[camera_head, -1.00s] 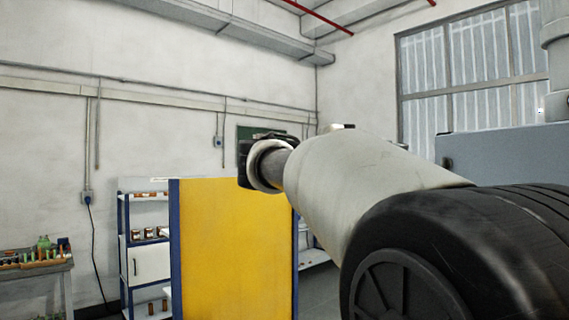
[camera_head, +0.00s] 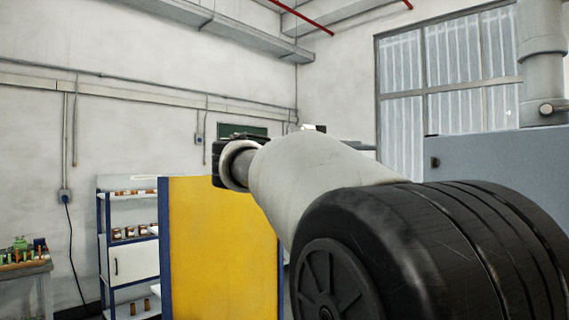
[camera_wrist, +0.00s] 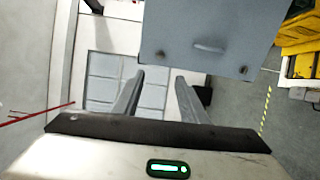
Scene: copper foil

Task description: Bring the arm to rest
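My gripper (camera_wrist: 159,77) shows in the wrist view with its two grey fingers apart and nothing between them. Beyond the fingertips are a white panel with grey squares (camera_wrist: 118,82) and a grey-blue cabinet or box (camera_wrist: 208,38) with a handle. In the head view my arm (camera_head: 315,168) crosses the middle and right, pale link pointing up and left. The gripper's fingers cannot be made out there.
A yellow panel with blue edges (camera_head: 222,250) stands behind the arm. A shelf unit (camera_head: 103,255) with small jars is left of it, and a cluttered bench (camera_head: 28,268) stands farther left. A grey-blue cabinet (camera_head: 500,165) is at right. Grey floor (camera_wrist: 228,105) shows beside the fingers.

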